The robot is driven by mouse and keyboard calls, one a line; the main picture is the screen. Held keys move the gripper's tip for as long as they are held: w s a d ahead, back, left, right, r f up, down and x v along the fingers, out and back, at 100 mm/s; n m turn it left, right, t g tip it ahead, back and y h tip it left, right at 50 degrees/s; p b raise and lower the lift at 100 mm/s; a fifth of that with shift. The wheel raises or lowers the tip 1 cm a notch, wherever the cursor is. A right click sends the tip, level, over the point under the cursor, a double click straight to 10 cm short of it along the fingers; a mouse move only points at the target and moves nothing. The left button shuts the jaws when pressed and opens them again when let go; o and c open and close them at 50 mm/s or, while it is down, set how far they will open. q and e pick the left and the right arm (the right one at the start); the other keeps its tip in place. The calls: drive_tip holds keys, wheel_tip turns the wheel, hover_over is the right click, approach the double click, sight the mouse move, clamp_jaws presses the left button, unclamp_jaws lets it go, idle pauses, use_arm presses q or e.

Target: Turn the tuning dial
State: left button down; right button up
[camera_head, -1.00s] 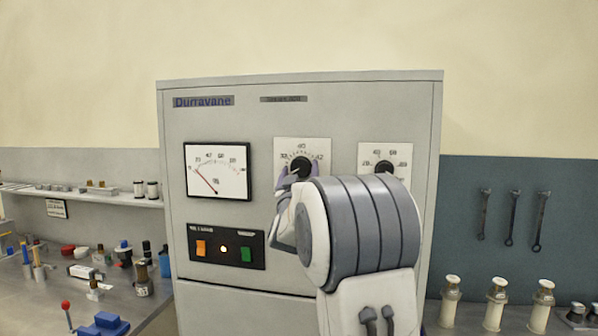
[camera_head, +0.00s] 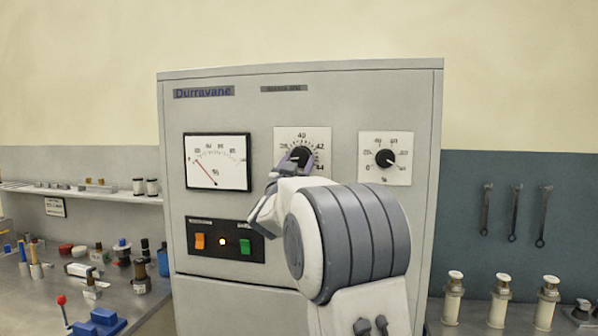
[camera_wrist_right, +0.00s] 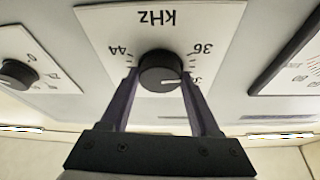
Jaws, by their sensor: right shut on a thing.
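The tuning dial (camera_head: 300,156) is a black round knob on a white kHz scale plate on the front of the grey cabinet. In the right wrist view the dial (camera_wrist_right: 161,68) appears upside down, its white pointer mark toward the right, near a partly hidden number above 36. My right gripper (camera_head: 296,158) is shut on the dial, with one purple-grey finger on each side of it in the right wrist view (camera_wrist_right: 160,80). In the head view the hand hides the dial's lower left and part of its scale. My left gripper is not in view.
A second black dial (camera_head: 385,158) sits to the right, clear of my arm. A needle meter (camera_head: 218,162) is at the left, above a black switch panel (camera_head: 226,240) with orange and green switches. Benches with small parts stand on both sides of the cabinet (camera_head: 320,110).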

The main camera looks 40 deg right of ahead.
drive_tip(key=m+g, duration=0.1)
drive_tip(key=m, duration=0.1)
drive_tip(key=m+g+h+b, duration=0.1)
drive_tip(key=m, duration=0.2)
drive_tip(key=shift+w+a+m, duration=0.1)
drive_tip(key=shift+w+m, duration=0.05)
drive_tip(key=shift+m, duration=0.15)
drive_tip(key=m+g, duration=0.2)
drive_tip(key=m, duration=0.1)
drive_tip(key=shift+r+m+g, duration=0.1)
drive_tip(key=shift+m+g, duration=0.7)
drive_tip(key=shift+m, duration=1.2)
drive_tip(key=o, duration=1.4)
drive_tip(key=shift+c, duration=0.2)
